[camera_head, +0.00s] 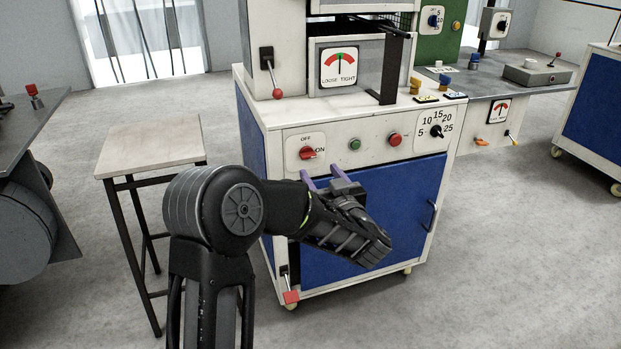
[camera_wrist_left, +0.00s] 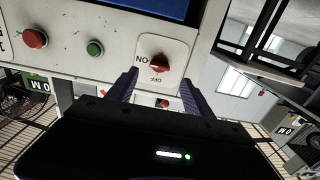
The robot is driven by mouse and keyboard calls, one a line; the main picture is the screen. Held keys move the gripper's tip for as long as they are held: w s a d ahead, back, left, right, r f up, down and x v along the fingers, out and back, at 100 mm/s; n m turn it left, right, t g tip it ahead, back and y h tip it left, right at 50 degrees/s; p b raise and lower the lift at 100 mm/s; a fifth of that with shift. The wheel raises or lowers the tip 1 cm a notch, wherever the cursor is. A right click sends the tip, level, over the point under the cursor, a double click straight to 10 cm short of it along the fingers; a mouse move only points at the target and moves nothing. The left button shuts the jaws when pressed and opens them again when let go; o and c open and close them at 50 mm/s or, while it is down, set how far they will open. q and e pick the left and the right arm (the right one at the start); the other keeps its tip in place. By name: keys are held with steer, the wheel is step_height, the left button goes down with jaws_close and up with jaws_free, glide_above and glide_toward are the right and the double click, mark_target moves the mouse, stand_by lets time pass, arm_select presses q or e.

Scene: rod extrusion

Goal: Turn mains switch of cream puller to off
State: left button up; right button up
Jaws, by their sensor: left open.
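The cream puller (camera_head: 375,140) is a cream machine with blue doors. Its mains switch (camera_head: 307,153) is a red rotary knob on a white plate at the left of the front panel. OFF is printed above it and ON to its right. The knob appears to lie level, toward ON. In the left wrist view the knob (camera_wrist_left: 159,63) shows upside down, between and beyond the fingertips. My left gripper (camera_head: 321,179) is open, its purple fingers just below and in front of the switch plate, apparently apart from the knob. My right gripper is not in view.
A green button (camera_head: 355,144), a red button (camera_head: 395,139) and a black numbered dial (camera_head: 437,131) sit on the same panel to the right. A red-ended lever (camera_head: 277,92) hangs above the switch. A small table (camera_head: 150,143) stands at the left.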

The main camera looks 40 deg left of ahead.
mark_target(309, 158)
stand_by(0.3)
arm_select(q)
steer(key=x, duration=0.7)
steer(key=shift+w+a, duration=0.25)
steer(key=shift+a, duration=0.1)
jaws_close()
stand_by(0.4)
